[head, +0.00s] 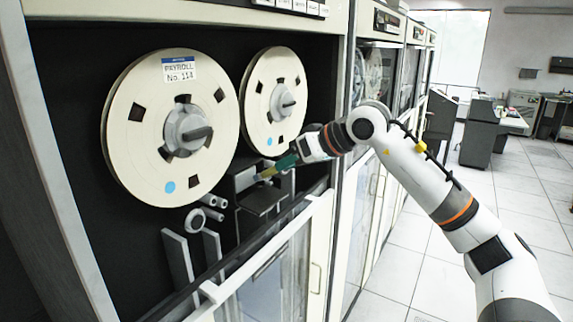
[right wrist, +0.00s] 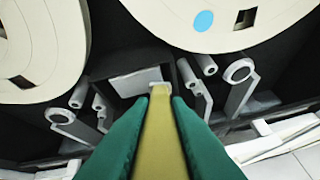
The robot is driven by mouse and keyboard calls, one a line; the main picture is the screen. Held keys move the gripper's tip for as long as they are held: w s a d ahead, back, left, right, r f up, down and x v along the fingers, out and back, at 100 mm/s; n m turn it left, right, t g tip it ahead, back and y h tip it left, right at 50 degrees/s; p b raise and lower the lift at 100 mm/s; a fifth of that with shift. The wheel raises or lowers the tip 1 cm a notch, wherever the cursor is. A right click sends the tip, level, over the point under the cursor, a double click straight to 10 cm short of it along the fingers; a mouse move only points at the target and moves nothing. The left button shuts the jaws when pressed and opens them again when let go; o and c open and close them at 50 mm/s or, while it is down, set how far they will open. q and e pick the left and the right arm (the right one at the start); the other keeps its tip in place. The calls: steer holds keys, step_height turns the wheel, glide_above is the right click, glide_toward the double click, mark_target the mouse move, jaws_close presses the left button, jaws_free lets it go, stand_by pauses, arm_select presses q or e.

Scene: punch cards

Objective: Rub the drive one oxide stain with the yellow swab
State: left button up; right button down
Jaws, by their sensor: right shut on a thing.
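My right gripper (head: 283,163) has green fingers and reaches into the tape drive from the right. It is shut on the yellow swab (right wrist: 159,140), which points forward between the fingers in the right wrist view. The swab also shows in the head view (head: 267,173) as a short yellow piece. Its pale tip (right wrist: 160,88) lies in front of a grey plate (right wrist: 135,81) of the head assembly. I cannot tell whether the tip touches the plate. I cannot make out an oxide stain; the swab and fingers cover part of the area. My left gripper is not in view.
Two large cream reels, the left one (head: 145,100) labelled PAYROLL No. 114, stand above the head assembly. Grey rollers (head: 194,220) and a dark shelf (head: 262,198) sit close by. A white-framed glass door (head: 265,265) is below. Open floor (head: 400,260) lies to the right.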

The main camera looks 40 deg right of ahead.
steer(key=shift+s+a+r+p, duration=0.65)
steer(key=shift+s+a+r, duration=0.3)
steer(key=shift+a, duration=1.7)
steer(key=shift+w+d+f, duration=0.1)
steer(key=shift+w+d, duration=0.25)
steer(key=shift+d, duration=0.55)
steer(key=shift+w+d, duration=0.3)
steer(key=shift+d, duration=0.55)
steer(key=shift+w+d+f, duration=0.1)
steer(key=shift+w+d, duration=0.25)
steer(key=shift+d, duration=0.55)
steer(key=a, duration=0.1)
steer(key=s+a, duration=0.1)
steer(key=a, duration=0.1)
steer(key=s+a, duration=0.1)
steer(key=a, duration=0.1)
steer(key=shift+s+a, duration=0.15)
steer(key=shift+a, duration=0.05)
